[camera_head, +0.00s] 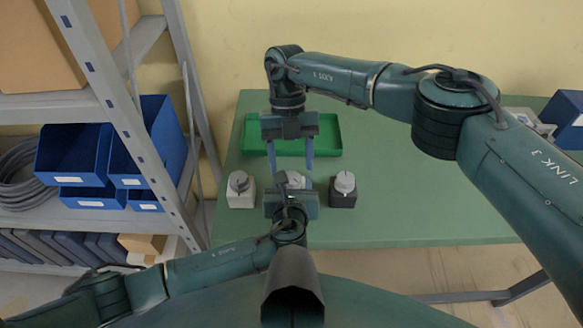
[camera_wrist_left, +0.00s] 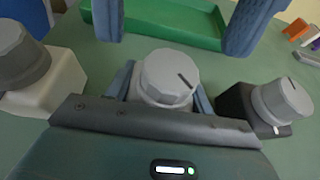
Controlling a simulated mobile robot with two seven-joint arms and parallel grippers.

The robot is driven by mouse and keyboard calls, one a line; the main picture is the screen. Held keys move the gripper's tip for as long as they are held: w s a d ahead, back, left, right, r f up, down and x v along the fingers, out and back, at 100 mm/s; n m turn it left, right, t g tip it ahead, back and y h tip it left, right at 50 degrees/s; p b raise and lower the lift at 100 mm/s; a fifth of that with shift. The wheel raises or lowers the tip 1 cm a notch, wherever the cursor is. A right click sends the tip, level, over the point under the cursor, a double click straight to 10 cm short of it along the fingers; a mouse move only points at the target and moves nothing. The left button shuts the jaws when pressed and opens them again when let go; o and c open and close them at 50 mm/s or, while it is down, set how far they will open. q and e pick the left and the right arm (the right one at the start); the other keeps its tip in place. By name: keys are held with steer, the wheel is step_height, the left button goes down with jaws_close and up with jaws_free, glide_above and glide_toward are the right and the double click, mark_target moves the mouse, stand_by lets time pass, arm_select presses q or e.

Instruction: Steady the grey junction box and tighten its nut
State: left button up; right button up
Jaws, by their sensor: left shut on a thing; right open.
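The grey junction box (camera_wrist_left: 133,91) is the middle one of three boxes in a row on the green table. My left gripper (camera_wrist_left: 162,95) is shut on this box from the near side, one finger on each side; the fingers hide most of the box. In the head view the nut (camera_head: 295,180) shows partly above my left wrist. My right gripper (camera_head: 290,168) points down over the box, open. Its fingers stand apart left and right of the nut, above it, not visibly touching.
A cream box (camera_head: 241,200) with a dark grey knob stands left. A black box (camera_head: 342,198) with a light knob stands right. A green tray (camera_head: 328,137) lies behind. A shelf with blue bins (camera_head: 72,155) borders the table's left.

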mark_target(292, 180)
steer(key=shift+x, duration=1.3)
steer(key=shift+c, duration=0.4)
